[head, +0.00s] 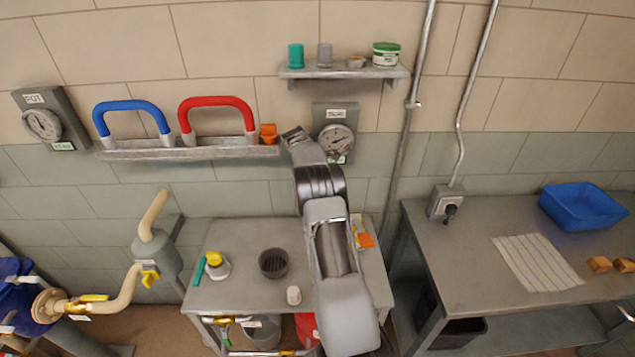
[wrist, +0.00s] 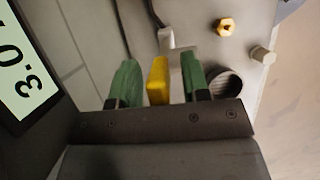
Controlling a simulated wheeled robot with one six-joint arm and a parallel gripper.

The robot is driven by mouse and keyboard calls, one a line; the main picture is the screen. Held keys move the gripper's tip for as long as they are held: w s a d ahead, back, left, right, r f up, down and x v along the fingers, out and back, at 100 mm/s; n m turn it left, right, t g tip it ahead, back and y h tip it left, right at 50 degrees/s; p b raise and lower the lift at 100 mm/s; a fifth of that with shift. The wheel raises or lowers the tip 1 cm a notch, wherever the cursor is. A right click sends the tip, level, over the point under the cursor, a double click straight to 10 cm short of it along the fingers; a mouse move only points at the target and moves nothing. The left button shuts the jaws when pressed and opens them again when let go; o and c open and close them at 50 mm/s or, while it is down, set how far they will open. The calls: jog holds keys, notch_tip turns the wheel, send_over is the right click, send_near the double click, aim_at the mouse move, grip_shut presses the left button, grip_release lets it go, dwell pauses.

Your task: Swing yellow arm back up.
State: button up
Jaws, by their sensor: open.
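A narrow yellow bar (wrist: 158,82), which looks like the yellow arm, stands between the green fingers of my gripper (wrist: 155,85) in the wrist view. The fingers are apart, one on each side of it. The bar is close to the right finger; I cannot tell whether they touch. A pale grey bracket (wrist: 174,55) shows just beyond it. In the head view I cannot make out this bar. My gripper (head: 293,134) there is up at the wall, between the rail and the right gauge, with its fingers hard to make out.
A gauge (head: 335,138) is just right of my gripper. A rail (head: 190,152) with blue (head: 132,106) and red (head: 217,101) handles and an orange block (head: 268,131) is left. A shelf (head: 345,72) is above. A cluttered table (head: 240,290) is below, with a dark cup (head: 273,263).

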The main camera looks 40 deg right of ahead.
jog(key=v, duration=1.2)
jog(key=shift+s, duration=0.1)
